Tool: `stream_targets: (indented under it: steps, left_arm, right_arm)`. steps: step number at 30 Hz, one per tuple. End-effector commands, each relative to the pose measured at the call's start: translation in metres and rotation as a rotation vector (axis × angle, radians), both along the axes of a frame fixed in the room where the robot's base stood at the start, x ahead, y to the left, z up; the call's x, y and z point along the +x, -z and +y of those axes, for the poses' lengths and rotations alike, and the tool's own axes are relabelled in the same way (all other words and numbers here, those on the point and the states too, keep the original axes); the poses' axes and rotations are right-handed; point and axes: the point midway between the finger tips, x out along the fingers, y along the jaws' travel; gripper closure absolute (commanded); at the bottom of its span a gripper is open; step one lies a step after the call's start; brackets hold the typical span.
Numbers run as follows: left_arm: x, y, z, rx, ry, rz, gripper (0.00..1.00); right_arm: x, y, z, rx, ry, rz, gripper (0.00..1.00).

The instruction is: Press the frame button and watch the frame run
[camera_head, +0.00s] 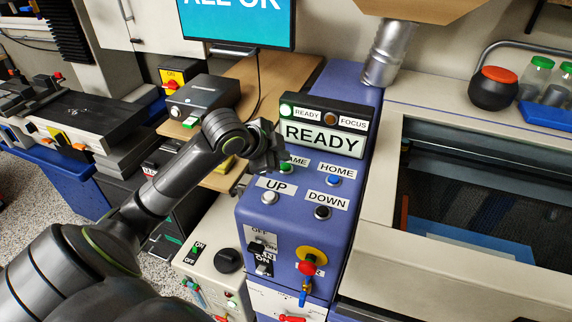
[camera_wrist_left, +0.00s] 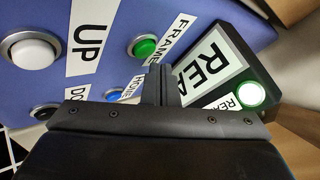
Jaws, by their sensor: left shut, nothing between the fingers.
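The green frame button (camera_head: 286,167) sits on the blue control panel (camera_head: 300,215), under the READY display (camera_head: 322,138). Its label is partly hidden behind my left gripper (camera_head: 272,160). In the left wrist view the green frame button (camera_wrist_left: 143,46) is fully visible, with the FRAME label beside it. My left gripper (camera_wrist_left: 158,82) is shut and empty. Its tips are close to the button, but apart from it in the left wrist view. The green READY lamp (camera_head: 287,110) is lit. My right gripper is not in view.
The panel also holds a blue HOME button (camera_head: 334,180), a white UP button (camera_head: 270,198), a dark DOWN button (camera_head: 322,212) and a red emergency knob (camera_head: 308,267). The machine bed at right holds a blue sheet (camera_head: 470,245). A monitor (camera_head: 245,22) stands behind.

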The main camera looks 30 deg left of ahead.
Motion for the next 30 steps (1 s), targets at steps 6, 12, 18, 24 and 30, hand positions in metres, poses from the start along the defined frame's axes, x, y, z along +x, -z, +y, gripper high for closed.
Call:
stream_targets:
  steps: [6,12,18,24,30]
  left_arm:
    - [0.000,0.008,0.000,0.000,-0.001,0.002,1.00]
    - [0.000,0.008,0.000,0.000,0.000,0.000,1.00]
    - [0.000,0.009,0.000,0.000,0.000,0.000,1.00]
    - [0.000,0.011,0.000,-0.001,0.000,0.001,1.00]
    - [0.000,0.014,0.000,-0.001,0.000,0.001,1.00]
  right_arm:
    - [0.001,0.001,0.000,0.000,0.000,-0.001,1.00]
    - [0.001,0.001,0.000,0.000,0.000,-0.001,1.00]
    - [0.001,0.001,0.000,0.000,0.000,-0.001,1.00]
    - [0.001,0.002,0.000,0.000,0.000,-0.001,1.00]
    - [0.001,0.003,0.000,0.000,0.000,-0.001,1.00]
